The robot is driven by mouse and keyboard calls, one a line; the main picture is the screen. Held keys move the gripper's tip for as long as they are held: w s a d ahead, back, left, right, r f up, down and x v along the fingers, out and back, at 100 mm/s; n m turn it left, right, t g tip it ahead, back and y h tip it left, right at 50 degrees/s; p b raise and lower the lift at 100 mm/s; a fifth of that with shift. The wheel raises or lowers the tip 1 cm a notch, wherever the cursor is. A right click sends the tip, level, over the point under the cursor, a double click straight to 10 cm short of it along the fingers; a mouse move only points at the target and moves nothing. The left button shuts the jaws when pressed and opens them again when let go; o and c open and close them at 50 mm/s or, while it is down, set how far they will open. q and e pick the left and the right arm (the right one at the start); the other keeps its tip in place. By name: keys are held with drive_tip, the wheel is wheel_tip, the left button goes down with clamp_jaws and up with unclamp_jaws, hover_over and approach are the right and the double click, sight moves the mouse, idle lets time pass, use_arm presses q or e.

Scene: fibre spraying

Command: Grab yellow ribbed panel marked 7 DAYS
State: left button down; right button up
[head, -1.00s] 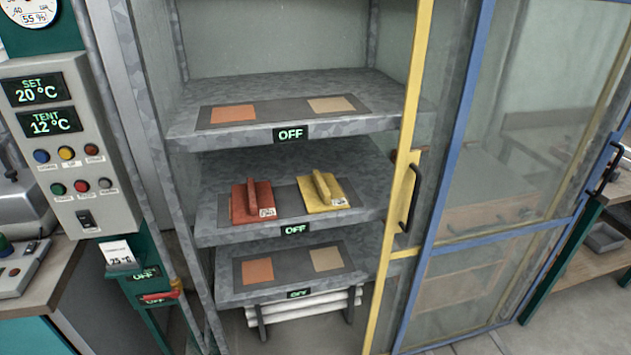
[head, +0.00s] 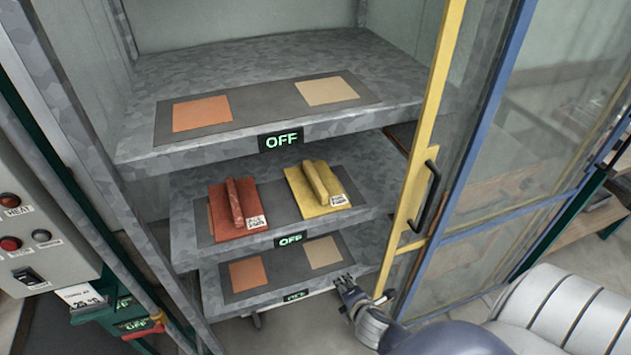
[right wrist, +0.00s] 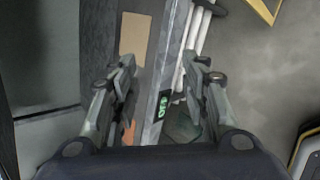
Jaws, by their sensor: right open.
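The yellow ribbed panel (head: 319,189) lies on the right side of the middle shelf (head: 180,220) in the head view. It has a raised rib and a white label at its front right corner; the label text is too small to read. A red ribbed panel (head: 238,207) lies to its left. My right gripper (head: 345,287) is low and in front of the bottom shelf's right edge, below the yellow panel and apart from it. In the right wrist view its fingers (right wrist: 162,80) are open, with the bottom shelf edge seen beyond them. My left gripper is not in view.
The top shelf (head: 400,95) overhangs the middle one. A yellow-framed glass door (head: 410,190) with a black handle (head: 427,197) stands right of the shelves, beside a blue-framed panel (head: 470,130). A control box (head: 30,240) is at left. White rolls (right wrist: 193,55) lie under the bottom shelf.

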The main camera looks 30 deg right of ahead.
drive_tip(key=w+d+r+n+t+h+p, duration=0.1)
drive_tip(key=w+r+n+t, duration=0.15)
drive_tip(key=r, duration=0.75)
drive_tip(key=w+r+n+t+h, duration=0.1)
drive_tip(key=w+r+n+t, duration=0.15)
drive_tip(key=r, duration=0.85)
drive_tip(key=n+t+y, duration=0.2)
drive_tip(key=n, duration=0.8)
approach(320, 185)
drive_tip(key=shift+w+d, duration=0.2)
drive_tip(key=shift+w, duration=0.4)
drive_tip(key=shift+n, duration=0.3)
drive_tip(key=x, duration=0.4)
drive_tip(key=shift+w+p, duration=0.2)
drive_tip(key=shift+p, duration=0.2)
drive_tip(key=shift+w+d+f, duration=0.1)
drive_tip(key=shift+w+d, duration=0.1)
drive_tip(key=shift+w, duration=0.5)
drive_tip(key=shift+p+x, duration=0.5)
drive_tip(key=shift+x, duration=1.7)
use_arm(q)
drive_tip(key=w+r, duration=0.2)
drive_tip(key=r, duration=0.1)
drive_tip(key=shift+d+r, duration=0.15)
use_arm(e)
drive_tip(key=shift+s+f, duration=0.1)
drive_tip(key=shift+c, duration=0.6)
